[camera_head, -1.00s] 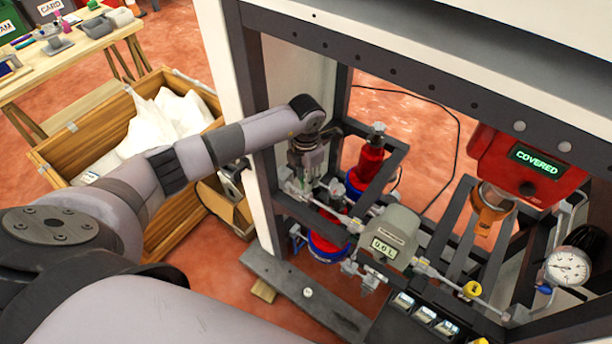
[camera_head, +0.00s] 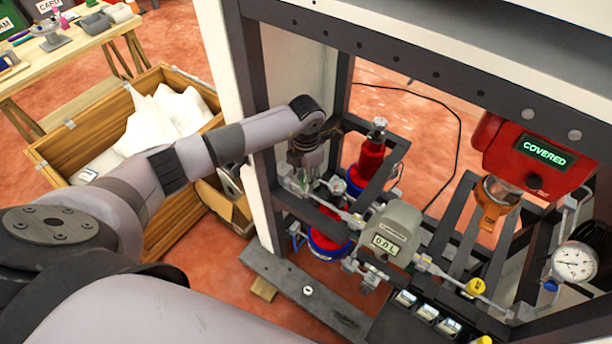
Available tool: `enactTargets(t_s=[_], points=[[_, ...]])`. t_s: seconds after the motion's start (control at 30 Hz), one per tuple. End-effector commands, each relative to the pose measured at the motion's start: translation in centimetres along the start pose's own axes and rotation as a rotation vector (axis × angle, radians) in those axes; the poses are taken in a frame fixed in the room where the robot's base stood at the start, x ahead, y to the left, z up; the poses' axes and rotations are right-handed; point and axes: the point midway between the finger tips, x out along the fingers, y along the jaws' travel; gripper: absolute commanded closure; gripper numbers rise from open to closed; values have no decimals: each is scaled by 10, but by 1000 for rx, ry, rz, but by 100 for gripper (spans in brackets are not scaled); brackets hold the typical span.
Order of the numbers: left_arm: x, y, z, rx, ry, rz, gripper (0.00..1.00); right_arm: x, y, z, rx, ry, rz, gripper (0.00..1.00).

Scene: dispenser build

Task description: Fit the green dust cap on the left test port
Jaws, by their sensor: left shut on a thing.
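My left gripper (camera_head: 309,172) reaches past the frame's left post and points down at the left end of the metal pipe run (camera_head: 330,208). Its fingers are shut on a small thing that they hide. I cannot make out the green dust cap or its colour there. The left test port is not clearly seen; the gripper and the fittings around it cover that spot. I cannot tell whether the held thing touches a port. My right gripper is not in view.
The dark frame (camera_head: 420,70) closes in the gripper's space. Nearby are a red bottle (camera_head: 371,160), a grey meter (camera_head: 392,232), a yellow cap (camera_head: 476,287), a pressure gauge (camera_head: 573,262) and a red unit reading COVERED (camera_head: 510,150). A wooden crate (camera_head: 75,140) stands left.

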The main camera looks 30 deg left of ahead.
Motion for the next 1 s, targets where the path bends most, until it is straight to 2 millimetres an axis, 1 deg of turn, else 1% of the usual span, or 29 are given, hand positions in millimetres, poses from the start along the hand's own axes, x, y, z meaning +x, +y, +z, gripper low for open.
enactTargets(t_s=[0.3,0.9,0.93,1.0], points=[[9,0,0,0,0,0,83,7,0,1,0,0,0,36],[9,0,0,0,0,0,83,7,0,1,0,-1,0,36],[8,0,0,0,0,0,70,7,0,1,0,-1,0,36],[9,0,0,0,0,0,65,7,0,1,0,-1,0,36]])
